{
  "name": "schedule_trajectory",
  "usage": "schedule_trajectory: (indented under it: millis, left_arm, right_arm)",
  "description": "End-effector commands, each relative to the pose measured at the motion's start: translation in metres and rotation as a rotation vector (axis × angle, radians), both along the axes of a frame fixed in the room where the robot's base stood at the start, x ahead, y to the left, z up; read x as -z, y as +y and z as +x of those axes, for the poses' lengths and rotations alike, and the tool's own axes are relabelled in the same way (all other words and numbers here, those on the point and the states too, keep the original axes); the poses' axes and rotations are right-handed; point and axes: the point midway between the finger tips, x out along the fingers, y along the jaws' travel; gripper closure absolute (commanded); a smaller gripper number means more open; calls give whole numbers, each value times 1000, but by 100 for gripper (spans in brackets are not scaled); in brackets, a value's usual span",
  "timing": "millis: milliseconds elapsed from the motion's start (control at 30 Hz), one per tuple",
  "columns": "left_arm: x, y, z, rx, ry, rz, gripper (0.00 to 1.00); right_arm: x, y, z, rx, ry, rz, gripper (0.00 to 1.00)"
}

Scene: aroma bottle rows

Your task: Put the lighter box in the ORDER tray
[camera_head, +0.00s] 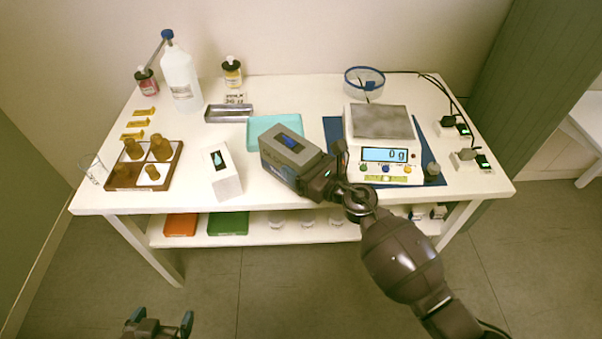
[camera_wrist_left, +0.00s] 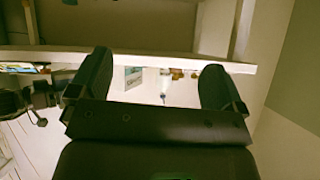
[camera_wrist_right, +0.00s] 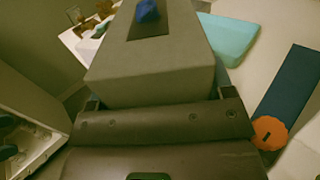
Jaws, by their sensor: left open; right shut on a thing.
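A grey box (camera_head: 279,160) with a dark top panel and a blue drop mark is held in my right gripper (camera_head: 322,178). It also fills the upper middle of the right wrist view (camera_wrist_right: 150,80). A white box (camera_head: 222,178) with a dark panel and teal drop stands on the table to its left. A teal tray (camera_head: 262,125) lies behind the grey box, which hides its front right part; I cannot read an ORDER label on it. My left gripper (camera_head: 162,318) is open and empty, low in front of the table.
A scale (camera_head: 382,122) reading 0 g stands on a blue mat (camera_head: 334,128) at right. A wooden rack (camera_head: 122,183) with brown bottles is at left. The shelf below holds coloured trays.

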Motion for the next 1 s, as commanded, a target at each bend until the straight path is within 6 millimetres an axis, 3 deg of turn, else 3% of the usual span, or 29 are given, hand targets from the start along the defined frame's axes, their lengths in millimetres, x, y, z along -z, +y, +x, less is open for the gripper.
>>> schedule_trajectory:
  millis: [33,200,433,733,767,900,1000]
  left_arm:
    - [11,0,-4,1,18,2,4]
    - [22,0,-7,5,37,4,4]
    - [12,-1,-1,9,15,3,4]
    - [20,-1,-4,7,29,3,4]
    - [19,-1,-3,7,27,3,4]
    - [19,-2,-3,3,25,-2,4]
    - [19,-3,-3,1,25,-4,4]
  right_arm:
    - [16,0,-1,1,11,4,72]
    - [33,1,-1,0,8,3,72]
    - [31,0,0,0,0,1,72]
    - [37,0,0,0,2,1,72]
    - [37,0,0,0,4,-1,21]
    - [36,0,0,0,3,0,0]
    - [37,0,0,0,4,-1,0]
